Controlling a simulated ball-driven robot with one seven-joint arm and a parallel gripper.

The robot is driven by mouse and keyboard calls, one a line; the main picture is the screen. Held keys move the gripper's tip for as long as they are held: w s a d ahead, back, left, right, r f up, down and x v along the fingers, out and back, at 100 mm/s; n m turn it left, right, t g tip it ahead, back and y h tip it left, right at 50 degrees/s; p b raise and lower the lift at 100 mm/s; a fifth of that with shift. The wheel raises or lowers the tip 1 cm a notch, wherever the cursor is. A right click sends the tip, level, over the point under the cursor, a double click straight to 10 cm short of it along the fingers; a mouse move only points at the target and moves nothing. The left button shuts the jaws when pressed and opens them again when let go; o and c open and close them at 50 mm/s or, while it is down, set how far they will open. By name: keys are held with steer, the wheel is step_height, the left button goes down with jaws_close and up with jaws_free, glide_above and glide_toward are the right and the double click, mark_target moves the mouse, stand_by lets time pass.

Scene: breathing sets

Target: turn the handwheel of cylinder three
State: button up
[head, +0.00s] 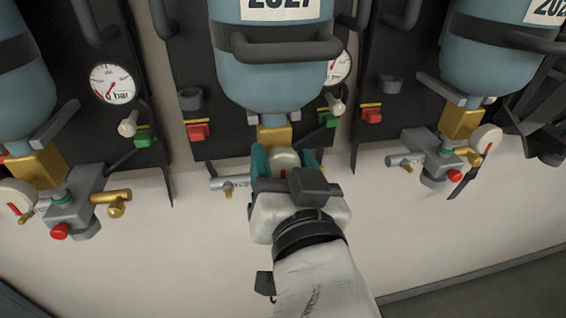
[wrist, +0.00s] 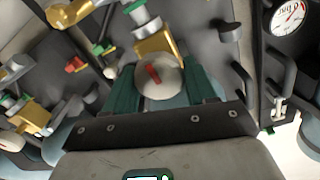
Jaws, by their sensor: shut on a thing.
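The middle cylinder (head: 265,80) is blue, hangs upside down and has a label reading 2027; no cylinder number is readable. A brass valve (head: 275,136) sits under it. The round pale handwheel (head: 284,158) is on this valve, and in the wrist view its face (wrist: 172,83) shows a red mark. My gripper (head: 286,162) has its green fingers on either side of the handwheel and is shut on it. In the head view my gripper and wrist hide the lower part of the valve.
A left cylinder (head: 20,95) and a right cylinder (head: 500,62) hang beside it, with their own handwheels (head: 17,197) (head: 487,140). Gauges (head: 112,83), hooks and red and green blocks sit on the dark backplates. The pale wall below is clear.

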steer(key=o, duration=1)
steer(key=shift+c, duration=0.2)
steer(key=p+v, duration=0.4)
steer(key=v, duration=0.6)
steer(key=shift+s, duration=0.4)
steer(key=shift+d, duration=0.1)
